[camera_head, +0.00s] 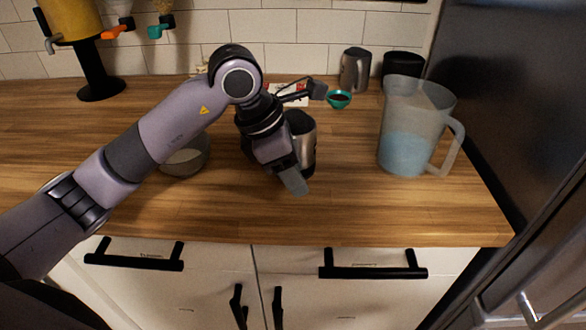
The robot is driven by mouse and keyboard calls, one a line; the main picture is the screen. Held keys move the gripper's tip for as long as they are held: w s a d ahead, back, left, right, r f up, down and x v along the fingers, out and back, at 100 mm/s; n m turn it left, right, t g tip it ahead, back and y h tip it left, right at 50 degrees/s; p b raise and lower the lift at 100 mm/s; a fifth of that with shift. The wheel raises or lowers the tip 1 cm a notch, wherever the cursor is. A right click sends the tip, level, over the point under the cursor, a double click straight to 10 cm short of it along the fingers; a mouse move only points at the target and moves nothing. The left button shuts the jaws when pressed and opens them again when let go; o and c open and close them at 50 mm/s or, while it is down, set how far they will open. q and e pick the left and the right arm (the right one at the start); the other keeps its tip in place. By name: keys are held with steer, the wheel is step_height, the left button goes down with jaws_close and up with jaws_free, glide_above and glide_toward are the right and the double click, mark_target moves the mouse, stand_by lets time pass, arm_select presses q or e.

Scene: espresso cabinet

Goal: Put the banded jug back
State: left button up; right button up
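A small steel jug with dark parts (308,150) stands on the wooden counter near the middle, partly hidden behind my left gripper. A similar steel jug (355,70) stands at the back by the tiled wall. I cannot tell for sure which of them is the banded one. My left gripper (292,180) points down at the front left side of the nearer jug. Its fingers overlap in the view, so neither its opening nor a hold on the jug can be made out. My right gripper is not in view.
A large clear pitcher with blue liquid (405,153) stands at the right. A grey bowl (187,160) sits behind my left arm. A green-rimmed cup (340,99) and a black container (403,65) are farther back. The counter's front strip is clear.

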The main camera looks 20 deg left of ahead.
arm_select(q)
steer(key=shift+r, duration=0.25)
steer(key=v, duration=1.2)
steer(key=shift+f, duration=0.1)
